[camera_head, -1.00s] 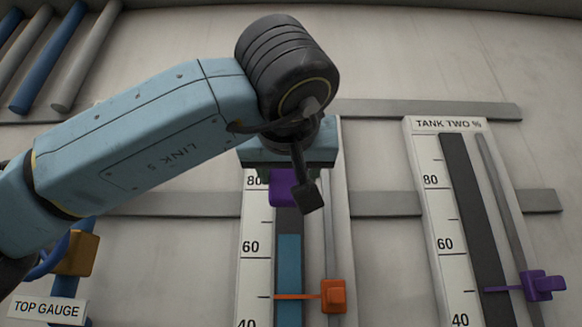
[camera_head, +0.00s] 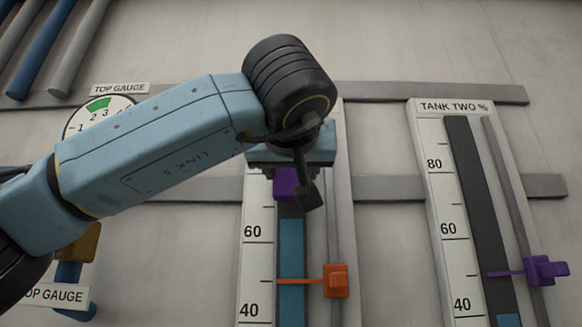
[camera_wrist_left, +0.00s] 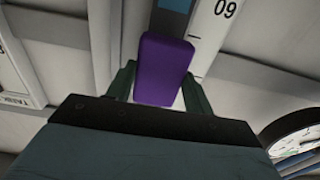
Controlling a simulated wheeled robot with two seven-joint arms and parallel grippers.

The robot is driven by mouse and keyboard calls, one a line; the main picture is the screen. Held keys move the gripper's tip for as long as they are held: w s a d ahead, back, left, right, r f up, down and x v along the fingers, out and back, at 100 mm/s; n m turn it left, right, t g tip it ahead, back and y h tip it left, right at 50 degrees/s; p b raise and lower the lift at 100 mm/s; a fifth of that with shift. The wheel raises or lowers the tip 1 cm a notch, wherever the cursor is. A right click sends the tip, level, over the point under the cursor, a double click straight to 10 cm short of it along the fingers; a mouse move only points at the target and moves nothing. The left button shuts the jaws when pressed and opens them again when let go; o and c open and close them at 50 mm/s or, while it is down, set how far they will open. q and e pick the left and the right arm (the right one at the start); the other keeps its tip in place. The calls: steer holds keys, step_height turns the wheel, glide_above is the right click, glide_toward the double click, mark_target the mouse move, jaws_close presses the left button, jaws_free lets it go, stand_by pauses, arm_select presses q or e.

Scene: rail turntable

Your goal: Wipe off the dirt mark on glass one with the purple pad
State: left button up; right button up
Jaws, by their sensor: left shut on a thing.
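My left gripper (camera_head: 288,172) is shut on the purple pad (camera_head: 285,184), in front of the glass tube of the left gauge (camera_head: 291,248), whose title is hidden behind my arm. The pad is above the 60 label and just above the top of the blue liquid. In the left wrist view the pad (camera_wrist_left: 165,70) sits between the two fingers, beside the 60 label. I cannot tell whether the pad touches the glass. No dirt mark shows; my wrist and the pad cover the upper glass. My right gripper is not in view.
An orange pointer (camera_head: 336,281) juts from the left gauge below the pad. The TANK TWO gauge (camera_head: 434,205) with a purple pointer (camera_head: 540,270) stands to the right. A round dial (camera_head: 90,112) is partly behind my arm. Grey rails (camera_head: 430,93) cross the wall.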

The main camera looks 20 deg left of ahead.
mark_target(291, 191)
arm_select(q)
steer(key=shift+x, duration=1.2)
steer(key=shift+s+d+r, duration=0.1)
steer(key=shift+s+r, duration=0.05)
steer(key=shift+r, duration=4.7)
steer(key=shift+f+b, duration=4.6)
steer(key=shift+f, duration=1.9)
step_height(291, 191, up, 8)
steer(key=p, duration=0.9)
steer(key=shift+r, duration=2.5)
